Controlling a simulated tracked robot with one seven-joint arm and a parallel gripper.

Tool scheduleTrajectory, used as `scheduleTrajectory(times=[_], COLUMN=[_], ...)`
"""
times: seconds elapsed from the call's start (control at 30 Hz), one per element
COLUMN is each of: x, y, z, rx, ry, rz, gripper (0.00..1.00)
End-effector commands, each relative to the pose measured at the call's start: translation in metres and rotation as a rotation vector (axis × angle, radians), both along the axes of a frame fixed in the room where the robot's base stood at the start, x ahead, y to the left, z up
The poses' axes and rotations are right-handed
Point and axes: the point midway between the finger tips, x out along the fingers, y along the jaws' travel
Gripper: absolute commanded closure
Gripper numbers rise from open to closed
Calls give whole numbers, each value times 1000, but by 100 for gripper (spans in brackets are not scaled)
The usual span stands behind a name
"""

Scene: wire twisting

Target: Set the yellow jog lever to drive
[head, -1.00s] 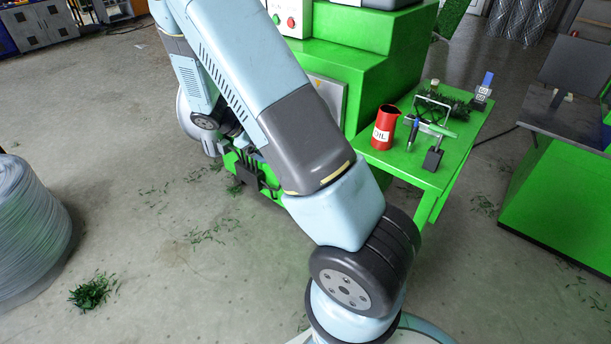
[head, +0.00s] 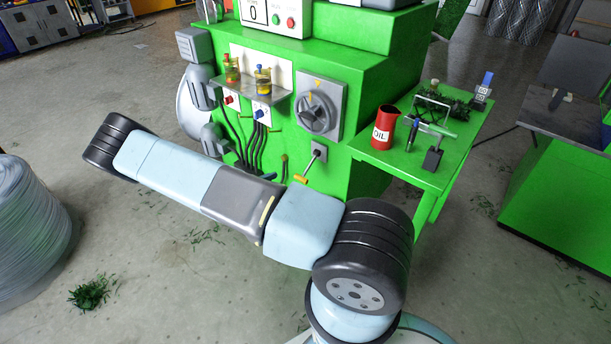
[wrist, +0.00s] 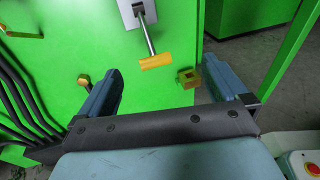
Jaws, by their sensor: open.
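The yellow jog lever (head: 300,179) sticks out from a small grey plate low on the green machine's front, its yellow grip tilted downward. In the wrist view, its yellow grip (wrist: 156,61) ends a metal rod from the grey plate (wrist: 138,12). My gripper (wrist: 163,70) is open and empty. The grip shows between its two fingertips in the picture, apart from both; the exact depth between them cannot be told. No position marking for the lever can be read.
A yellow knob (wrist: 84,79) shows beside the left finger and a yellow block (wrist: 190,78) beside the right one. Black hoses (head: 258,148) hang left of the lever. A grey rotary switch (head: 318,112) is above it. A green table (head: 400,160) stands right.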

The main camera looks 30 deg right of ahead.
Motion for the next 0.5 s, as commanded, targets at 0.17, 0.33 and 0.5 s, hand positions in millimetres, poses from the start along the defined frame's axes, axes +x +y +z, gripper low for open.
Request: scheduleTrajectory(times=[0.17,0.33,0.5], x=[1,2,5], y=[-6,-9,-17], z=[-29,-41,-43], rx=[-84,-122,-130], ry=[76,111,118], rz=[88,130,139], gripper=[0,0,0])
